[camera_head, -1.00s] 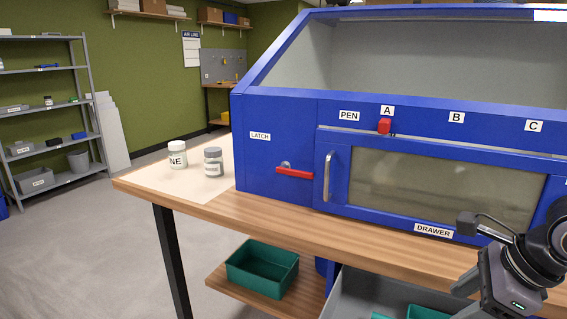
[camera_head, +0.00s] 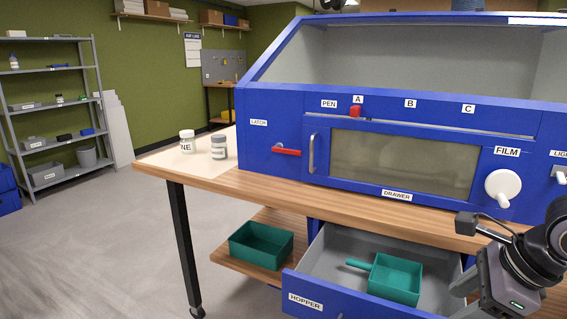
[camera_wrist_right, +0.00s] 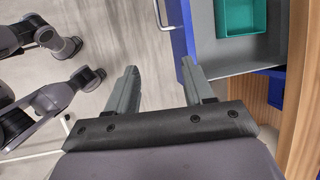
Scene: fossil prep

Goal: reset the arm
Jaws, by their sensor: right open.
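My right arm (camera_head: 515,265) comes in at the lower right of the head view, in front of the blue cabinet and beside the open drawer. My left gripper is not seen in the head view.
The blue cabinet (camera_head: 270,115) stands on a wooden bench (camera_head: 270,190). The drawer labelled HOPPER (camera_head: 330,300) is pulled out and holds a green scoop (camera_head: 395,278). A green bin (camera_head: 262,245) sits on the lower shelf. Two jars (camera_head: 187,142) stand at the bench's left.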

